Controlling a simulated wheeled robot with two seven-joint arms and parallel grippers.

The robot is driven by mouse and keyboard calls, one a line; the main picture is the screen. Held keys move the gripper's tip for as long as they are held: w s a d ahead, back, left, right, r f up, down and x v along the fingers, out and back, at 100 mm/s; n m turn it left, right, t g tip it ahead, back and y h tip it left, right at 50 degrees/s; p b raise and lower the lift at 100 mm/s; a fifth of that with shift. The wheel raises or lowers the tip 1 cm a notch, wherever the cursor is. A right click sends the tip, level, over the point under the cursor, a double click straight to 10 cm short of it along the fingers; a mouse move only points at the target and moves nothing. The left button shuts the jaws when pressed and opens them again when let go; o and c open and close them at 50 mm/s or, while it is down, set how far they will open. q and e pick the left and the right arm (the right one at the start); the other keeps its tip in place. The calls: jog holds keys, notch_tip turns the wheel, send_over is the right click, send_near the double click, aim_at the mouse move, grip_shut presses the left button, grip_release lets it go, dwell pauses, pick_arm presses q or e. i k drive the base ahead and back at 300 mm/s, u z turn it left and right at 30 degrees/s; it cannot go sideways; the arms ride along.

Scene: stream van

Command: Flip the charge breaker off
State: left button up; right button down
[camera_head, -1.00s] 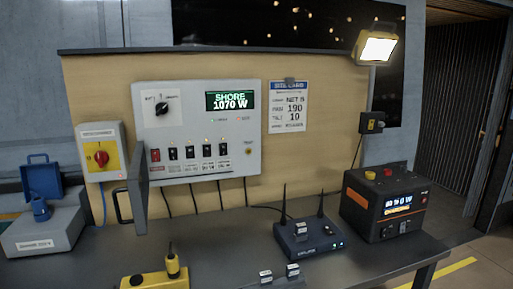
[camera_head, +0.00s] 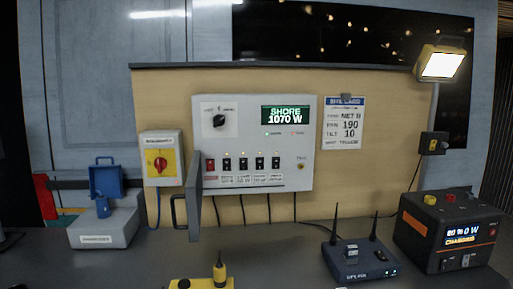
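The grey breaker panel (camera_head: 300,140) is mounted on the wooden board at the centre. Its display (camera_head: 286,115) reads SHORE 1070 W. A row below holds one red switch (camera_head: 210,165) and several black breakers (camera_head: 243,164). Their labels are too small to read, so I cannot tell which is the charge breaker or how each lever stands. The panel's cover (camera_head: 194,195) is swung open at its left side, with a dark handle. The power station (camera_head: 447,229) at the right shows CHARGING on its screen. Neither of my grippers is in view.
A red rotary switch on a yellow plate (camera_head: 161,163) is left of the panel. A lit lamp (camera_head: 440,64) is upper right.

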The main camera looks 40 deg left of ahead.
aim_at(276, 162)
jog(key=u, duration=0.9)
jog(key=i, duration=0.35)
jog(key=u, duration=1.05)
